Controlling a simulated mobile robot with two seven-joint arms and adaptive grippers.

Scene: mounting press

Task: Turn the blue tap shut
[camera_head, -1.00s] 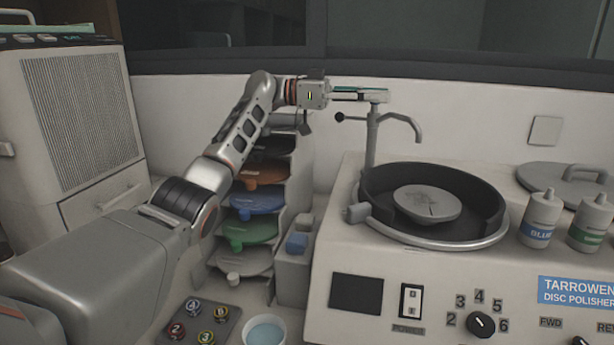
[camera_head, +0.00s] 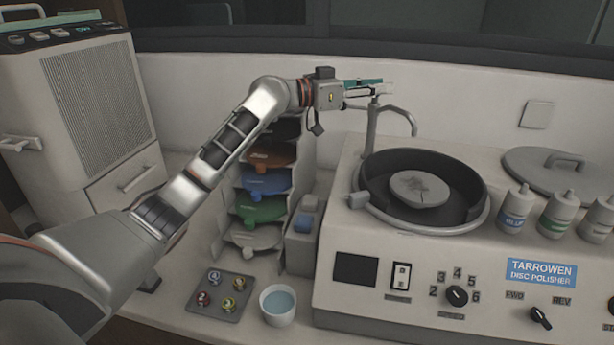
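A grey metal tap (camera_head: 371,135) stands upright at the back left of the polisher bowl, its curved spout over the bowl's back edge. No blue marking on it is clear. My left arm reaches in from the left, and its gripper (camera_head: 372,90) is at the top of the tap column, overlapping it in the picture. The finger area shows a teal strip and grey parts; I cannot tell whether it touches or grips the tap, or how far the fingers are apart. The tap's lever is not clearly visible behind the gripper. My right gripper is out of view.
The disc polisher (camera_head: 390,318) has a black bowl (camera_head: 470,200) and bottles (camera_head: 515,212) on its right. A rack of coloured discs (camera_head: 262,185) stands under my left arm. A cup (camera_head: 278,306) and a small tray (camera_head: 221,312) lie in front.

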